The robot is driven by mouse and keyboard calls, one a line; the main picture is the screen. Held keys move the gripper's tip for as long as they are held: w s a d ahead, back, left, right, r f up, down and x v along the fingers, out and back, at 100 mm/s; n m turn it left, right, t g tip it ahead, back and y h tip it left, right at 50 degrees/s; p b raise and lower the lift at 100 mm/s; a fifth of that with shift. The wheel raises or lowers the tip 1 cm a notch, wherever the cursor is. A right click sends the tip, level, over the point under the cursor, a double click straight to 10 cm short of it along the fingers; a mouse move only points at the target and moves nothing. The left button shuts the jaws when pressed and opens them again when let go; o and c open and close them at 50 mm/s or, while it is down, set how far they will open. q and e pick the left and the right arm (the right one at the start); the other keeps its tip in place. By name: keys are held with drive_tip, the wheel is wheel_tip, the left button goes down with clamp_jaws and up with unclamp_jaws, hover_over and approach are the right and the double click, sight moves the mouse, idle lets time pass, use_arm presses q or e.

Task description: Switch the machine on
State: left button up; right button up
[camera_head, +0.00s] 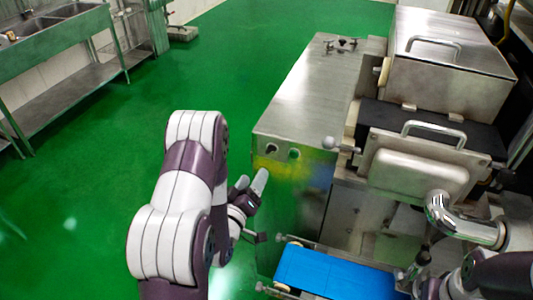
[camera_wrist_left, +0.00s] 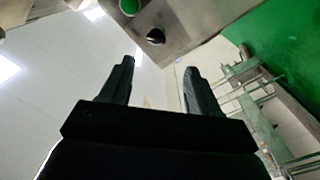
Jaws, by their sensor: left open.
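The metal encrusting machine (camera_head: 305,95) stands right of centre in the head view. Its near end panel carries a dark round knob (camera_head: 271,147) and a green button (camera_head: 294,153). In the left wrist view the green button (camera_wrist_left: 129,6) is at the top edge, with the black knob (camera_wrist_left: 155,36) just below it. My left gripper (camera_head: 252,181) is open and empty, in front of and below these controls, apart from them. In the left wrist view its two fingers (camera_wrist_left: 159,68) are spread beneath the knob. My right gripper (camera_head: 428,287) is partly visible at the lower right; its fingers are unclear.
A blue conveyor belt (camera_head: 330,275) lies below the panel, close to my left gripper. A bent chrome pipe (camera_head: 455,222) and a lidded metal hopper (camera_head: 450,60) are on the right. A sink bench (camera_head: 60,55) stands far left. The green floor (camera_head: 90,170) between is clear.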

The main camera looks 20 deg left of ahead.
sight(270, 153)
use_arm(q)
drive_tip(key=w, duration=0.3)
drive_tip(key=w+p, duration=0.1)
drive_tip(key=w, duration=0.2)
drive_tip(key=w+p, duration=0.1)
drive_tip(key=w, duration=0.2)
drive_tip(key=shift+w+d+r, duration=0.1)
drive_tip(key=shift+r, duration=0.15)
drive_tip(key=shift+w+f, duration=0.15)
drive_tip(key=shift+w, duration=0.25)
drive_tip(key=c, duration=1)
drive_tip(key=shift+c, duration=0.2)
